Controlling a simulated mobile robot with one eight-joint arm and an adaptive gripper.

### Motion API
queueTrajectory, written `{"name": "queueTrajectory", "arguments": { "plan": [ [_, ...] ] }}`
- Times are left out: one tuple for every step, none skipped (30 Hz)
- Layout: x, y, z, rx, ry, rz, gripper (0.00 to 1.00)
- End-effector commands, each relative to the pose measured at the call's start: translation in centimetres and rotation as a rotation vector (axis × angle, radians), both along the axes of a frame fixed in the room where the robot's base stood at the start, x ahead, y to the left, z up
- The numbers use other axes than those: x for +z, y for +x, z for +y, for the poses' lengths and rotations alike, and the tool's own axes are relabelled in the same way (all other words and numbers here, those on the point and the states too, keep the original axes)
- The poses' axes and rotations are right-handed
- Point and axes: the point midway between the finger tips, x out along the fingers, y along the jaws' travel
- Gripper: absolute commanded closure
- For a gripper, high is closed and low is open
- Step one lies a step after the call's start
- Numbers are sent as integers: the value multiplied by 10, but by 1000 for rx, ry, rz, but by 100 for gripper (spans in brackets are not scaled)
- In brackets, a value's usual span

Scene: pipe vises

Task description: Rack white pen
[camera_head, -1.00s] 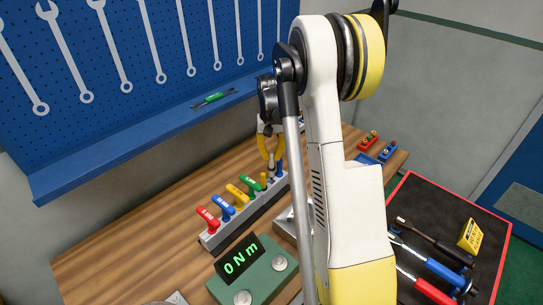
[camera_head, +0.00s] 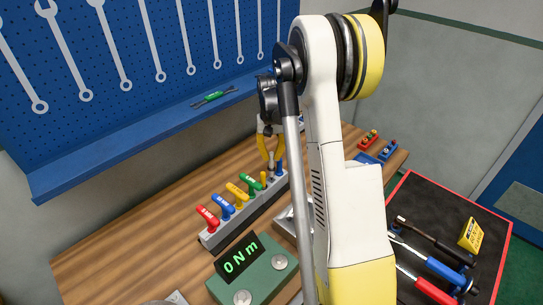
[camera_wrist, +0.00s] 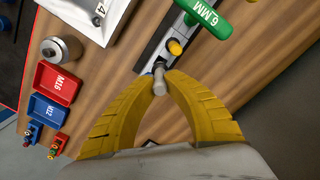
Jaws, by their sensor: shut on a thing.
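The white pen (camera_wrist: 159,78) is a short pale cylinder between my fingertips in the wrist view; most of its length is hidden. My gripper (camera_wrist: 160,84) has its yellow fingers shut on it. The grey rack (camera_wrist: 158,50) runs below, and the pen's tip end is over or at its near end; I cannot tell whether it is in a hole. A yellow peg (camera_wrist: 176,46) stands in the rack just beside the pen. In the head view my gripper (camera_head: 271,168) is at the far end of the rack (camera_head: 240,222), with a small blue upright piece (camera_head: 280,167) close to it.
Green (camera_head: 250,182), yellow, blue and red (camera_head: 207,215) handles stand in the rack. A green torque box (camera_head: 255,272) is in front. Red (camera_wrist: 62,82) and blue (camera_wrist: 48,108) trays and a metal cylinder (camera_wrist: 62,48) are left in the wrist view. Bare wood lies behind the rack.

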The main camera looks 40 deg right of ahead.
Motion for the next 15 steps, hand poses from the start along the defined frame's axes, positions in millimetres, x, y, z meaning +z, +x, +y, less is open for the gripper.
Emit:
{"name": "queueTrajectory", "arguments": {
  "plan": [
    [-1, 0, 0, 0, 0, 0, 100],
    [-2, 0, 0, 0, 0, 0, 100],
    [-2, 0, 0, 0, 0, 0, 100],
    [-3, 0, 0, 0, 0, 0, 100],
    [-3, 0, 0, 0, 0, 0, 100],
    [-4, 0, 0, 0, 0, 0, 100],
    [-4, 0, 0, 0, 0, 0, 100],
    [-5, 0, 0, 0, 0, 0, 100],
    [-5, 0, 0, 0, 0, 0, 100],
    [-6, 0, 0, 0, 0, 0, 100],
    [-6, 0, 0, 0, 0, 0, 100],
    [-7, 0, 0, 0, 0, 0, 100],
    [-7, 0, 0, 0, 0, 0, 100],
    [-7, 0, 0, 0, 0, 0, 100],
    [-8, 0, 0, 0, 0, 0, 100]
  ]
}}
